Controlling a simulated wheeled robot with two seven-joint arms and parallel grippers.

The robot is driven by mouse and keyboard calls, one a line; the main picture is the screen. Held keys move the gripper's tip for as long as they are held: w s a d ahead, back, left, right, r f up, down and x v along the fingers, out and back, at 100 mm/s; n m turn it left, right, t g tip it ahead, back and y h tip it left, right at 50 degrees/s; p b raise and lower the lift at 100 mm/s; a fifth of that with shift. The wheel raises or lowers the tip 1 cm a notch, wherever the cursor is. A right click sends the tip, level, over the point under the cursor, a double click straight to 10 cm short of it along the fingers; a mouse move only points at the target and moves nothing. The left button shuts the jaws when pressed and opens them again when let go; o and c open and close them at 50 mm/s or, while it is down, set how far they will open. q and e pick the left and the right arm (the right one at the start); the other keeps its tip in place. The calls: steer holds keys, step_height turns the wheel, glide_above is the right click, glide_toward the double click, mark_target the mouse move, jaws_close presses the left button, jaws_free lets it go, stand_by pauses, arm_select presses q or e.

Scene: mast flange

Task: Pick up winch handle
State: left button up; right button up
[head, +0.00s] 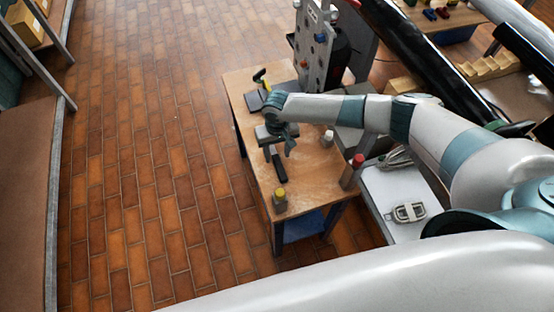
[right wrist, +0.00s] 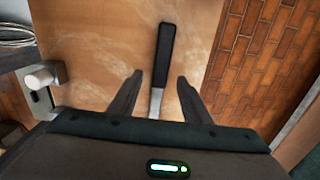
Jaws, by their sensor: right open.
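The winch handle (head: 279,165) lies on the wooden table below my right gripper (head: 280,150). It has a black grip and a flat metal shank. In the right wrist view the black grip (right wrist: 165,58) points away from me, and the shank runs down between the two fingers and is hidden by the gripper body. My right gripper (right wrist: 159,80) is open, with one finger on each side of the handle's line, and neither finger visibly touches it. My left gripper is not in view.
A yellow-and-black tool (head: 262,78) and an upright grey panel (head: 316,45) are at the far end. A white surface (head: 390,190) adjoins right.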

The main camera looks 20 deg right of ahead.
steer(key=shift+f, duration=1.35)
jaws_close()
